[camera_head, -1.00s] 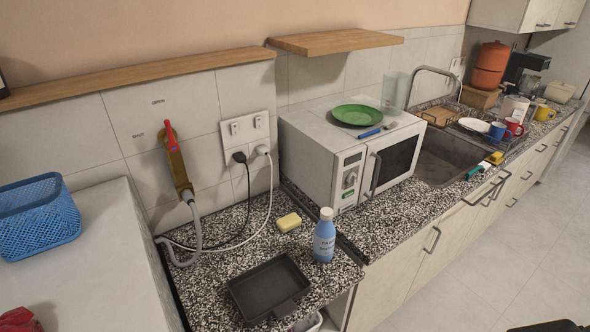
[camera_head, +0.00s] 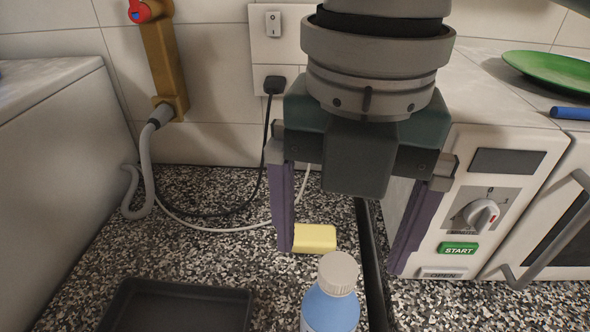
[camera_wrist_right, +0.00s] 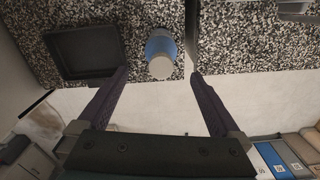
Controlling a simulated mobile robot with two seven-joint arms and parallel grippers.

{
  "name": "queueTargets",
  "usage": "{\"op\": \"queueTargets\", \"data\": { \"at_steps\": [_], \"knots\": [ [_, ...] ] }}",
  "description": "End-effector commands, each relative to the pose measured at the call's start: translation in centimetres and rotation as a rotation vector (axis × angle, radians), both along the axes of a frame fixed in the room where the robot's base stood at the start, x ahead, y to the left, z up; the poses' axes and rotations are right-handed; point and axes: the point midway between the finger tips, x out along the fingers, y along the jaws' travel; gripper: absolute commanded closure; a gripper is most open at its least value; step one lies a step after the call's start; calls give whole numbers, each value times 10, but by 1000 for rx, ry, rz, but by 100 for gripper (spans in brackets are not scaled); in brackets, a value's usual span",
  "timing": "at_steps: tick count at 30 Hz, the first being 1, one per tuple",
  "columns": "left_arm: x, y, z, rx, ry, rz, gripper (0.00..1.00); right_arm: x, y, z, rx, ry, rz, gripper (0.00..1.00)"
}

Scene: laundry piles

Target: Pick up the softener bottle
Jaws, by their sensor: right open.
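The softener bottle (camera_head: 331,303) is light blue with a white cap and stands upright on the speckled counter, at the bottom middle of the head view, its lower part cut off. In the right wrist view the bottle (camera_wrist_right: 160,50) is seen from above, between and beyond the fingertips. My right gripper (camera_head: 341,262) is open and empty, its purple fingers pointing down above the counter. In the right wrist view the fingers (camera_wrist_right: 159,72) spread to either side of the bottle without visibly touching it. My left gripper is not in view.
A black tray (camera_head: 180,300) lies left of the bottle, and a yellow sponge (camera_head: 315,238) lies behind it. The white microwave (camera_head: 505,190) stands to the right. A power cord (camera_head: 262,150) and hose (camera_head: 146,165) run at the back wall.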

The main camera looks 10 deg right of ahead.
Motion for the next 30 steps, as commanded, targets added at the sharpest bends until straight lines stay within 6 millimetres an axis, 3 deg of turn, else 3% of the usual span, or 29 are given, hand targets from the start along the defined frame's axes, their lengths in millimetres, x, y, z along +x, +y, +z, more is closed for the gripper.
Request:
{"op": "queueTargets", "data": {
  "at_steps": [21, 30],
  "knots": [
    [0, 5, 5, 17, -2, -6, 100, 0, -7, -92, -4, 2, 4, 0],
    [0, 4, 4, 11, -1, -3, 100, 1, -7, -96, -3, -2, 5, 1]
  ]
}}
